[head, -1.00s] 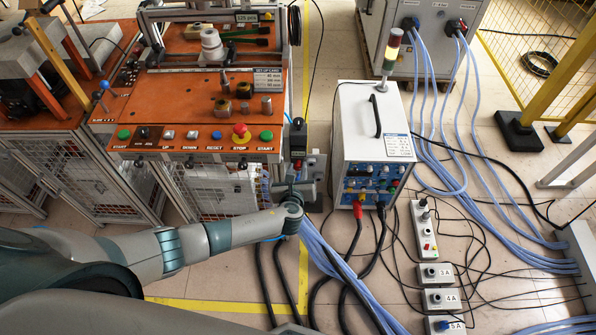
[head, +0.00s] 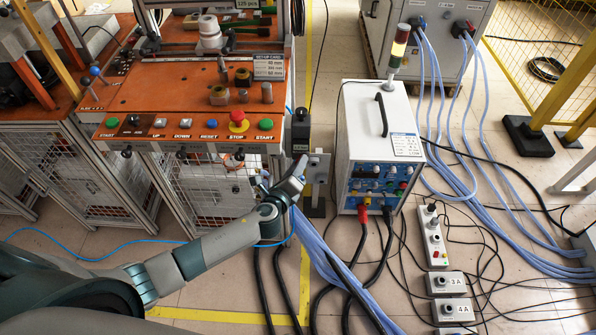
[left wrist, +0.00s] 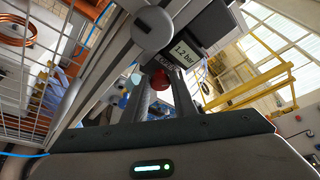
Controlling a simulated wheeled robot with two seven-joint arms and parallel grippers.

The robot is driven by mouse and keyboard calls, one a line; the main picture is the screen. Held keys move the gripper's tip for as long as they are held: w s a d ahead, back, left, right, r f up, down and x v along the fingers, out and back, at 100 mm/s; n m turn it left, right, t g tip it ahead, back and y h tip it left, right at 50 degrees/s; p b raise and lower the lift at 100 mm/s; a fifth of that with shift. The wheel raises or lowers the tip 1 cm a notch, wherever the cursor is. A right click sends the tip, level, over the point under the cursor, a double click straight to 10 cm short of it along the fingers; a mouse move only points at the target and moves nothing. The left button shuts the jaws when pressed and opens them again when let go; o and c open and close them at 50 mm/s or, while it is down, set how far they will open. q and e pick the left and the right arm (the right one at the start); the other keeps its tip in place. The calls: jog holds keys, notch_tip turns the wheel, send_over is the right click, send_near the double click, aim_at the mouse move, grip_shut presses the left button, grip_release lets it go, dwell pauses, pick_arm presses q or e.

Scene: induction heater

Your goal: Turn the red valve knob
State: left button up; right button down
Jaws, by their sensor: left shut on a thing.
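My left gripper (head: 299,168) is at the small grey post beside the orange workbench, right of its front corner. In the left wrist view its two fingers (left wrist: 163,90) reach up with a small gap between them. A red knob (left wrist: 161,79) shows between the fingertips, and the gripper is shut on it. The fingers hide much of the knob. In the head view the gripper and post hide the knob. A pressure display (left wrist: 186,53) close by reads 1.2 bar. My right gripper is not in view.
The orange workbench (head: 130,98) has a row of buttons along its front. A white power unit (head: 358,110) stands to the right. Blue hoses (head: 322,255) and black cables run over the floor below the gripper. Small socket boxes (head: 450,283) lie at the lower right.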

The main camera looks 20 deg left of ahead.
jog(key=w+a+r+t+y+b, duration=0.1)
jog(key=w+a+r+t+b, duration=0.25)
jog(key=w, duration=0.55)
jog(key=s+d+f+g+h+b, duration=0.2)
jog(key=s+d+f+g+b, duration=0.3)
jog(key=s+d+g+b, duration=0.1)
pick_arm(q)
jog(key=shift+s+f+n+t+h+b, duration=0.2)
jog(key=shift+n+t+b, duration=0.35)
jog(key=shift+n, duration=0.55)
jog(key=shift+w+f+n+t+h+b, duration=0.15)
jog(key=shift+n+t+h+b, duration=0.35)
jog(key=shift+n, duration=0.6)
jog(key=shift+s+f+n+t+h+b, duration=0.1)
jog(key=shift+n+t+b, duration=0.15)
jog(key=shift+n+b, duration=0.65)
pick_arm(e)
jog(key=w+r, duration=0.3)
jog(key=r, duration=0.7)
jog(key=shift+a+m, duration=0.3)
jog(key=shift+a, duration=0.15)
pick_arm(q)
jog(key=o, duration=1)
jog(key=shift+a, duration=0.1)
jog(key=shift+r, duration=0.2)
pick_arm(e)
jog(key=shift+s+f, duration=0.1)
